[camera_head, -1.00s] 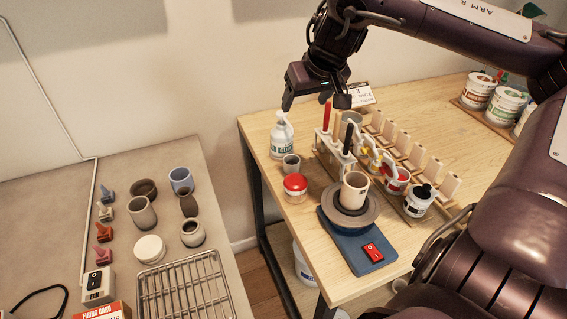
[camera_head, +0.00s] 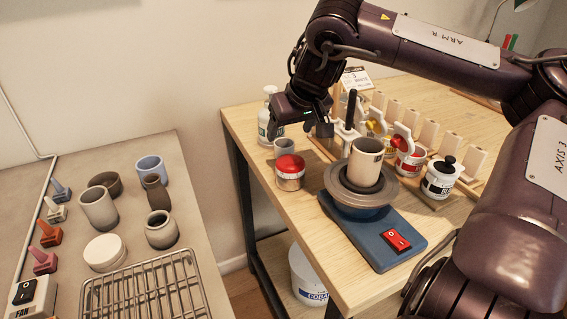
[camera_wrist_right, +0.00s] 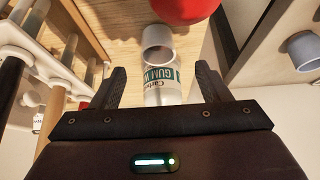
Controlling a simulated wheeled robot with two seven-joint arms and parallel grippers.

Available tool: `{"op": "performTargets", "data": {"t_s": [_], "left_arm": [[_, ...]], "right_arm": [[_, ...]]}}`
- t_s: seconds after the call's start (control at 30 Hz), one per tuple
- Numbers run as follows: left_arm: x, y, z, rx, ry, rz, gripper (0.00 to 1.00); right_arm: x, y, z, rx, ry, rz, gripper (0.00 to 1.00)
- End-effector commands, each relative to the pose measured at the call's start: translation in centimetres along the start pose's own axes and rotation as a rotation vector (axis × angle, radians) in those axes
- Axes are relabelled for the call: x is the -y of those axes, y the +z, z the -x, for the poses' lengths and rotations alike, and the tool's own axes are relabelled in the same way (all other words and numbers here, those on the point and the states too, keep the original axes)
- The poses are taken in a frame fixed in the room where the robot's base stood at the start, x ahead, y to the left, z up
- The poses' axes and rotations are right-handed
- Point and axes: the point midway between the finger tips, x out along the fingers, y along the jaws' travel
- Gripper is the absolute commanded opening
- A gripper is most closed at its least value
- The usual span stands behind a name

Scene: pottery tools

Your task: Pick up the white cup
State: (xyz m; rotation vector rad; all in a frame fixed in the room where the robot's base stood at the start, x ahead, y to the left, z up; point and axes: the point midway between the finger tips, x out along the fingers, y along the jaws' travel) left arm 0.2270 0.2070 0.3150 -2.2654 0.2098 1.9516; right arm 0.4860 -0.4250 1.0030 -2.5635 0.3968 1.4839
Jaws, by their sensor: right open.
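A pale cream-white cup (camera_head: 366,160) stands upright on the turntable of a blue pottery wheel (camera_head: 372,232). A smaller light-grey or whitish cup (camera_head: 284,148) stands near the wall edge of the wooden table, behind a red-lidded jar (camera_head: 290,172). In the right wrist view this small cup (camera_wrist_right: 158,42) shows ahead, between the lines of my fingers, in front of a labelled bottle (camera_wrist_right: 162,88). My right gripper (camera_head: 298,127) is open and empty, pointing down above and close to the small cup; its fingers (camera_wrist_right: 157,84) also show in the wrist view. My left gripper is out of view.
A rack (camera_head: 347,138) with upright tools stands right of my right gripper. The bottle (camera_head: 268,120) stands just left of it. Paint jars (camera_head: 440,178) stand to the right. A lower grey table (camera_head: 120,165) at left holds several pots and a wire rack (camera_head: 145,290).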

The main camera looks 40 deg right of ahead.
Motion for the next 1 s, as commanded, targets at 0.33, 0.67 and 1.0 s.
{"op": "performTargets", "data": {"t_s": [0.33,0.67,1.0], "left_arm": [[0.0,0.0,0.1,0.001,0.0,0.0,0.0],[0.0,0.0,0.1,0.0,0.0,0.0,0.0],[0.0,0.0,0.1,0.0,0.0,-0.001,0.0]], "right_arm": [[-0.2,0.4,-4.2,0.006,0.001,-0.002,0.7],[-0.3,0.4,-7.4,0.001,0.0,0.0,0.7],[-0.3,0.4,-7.3,0.001,0.0,-0.001,0.49]]}}
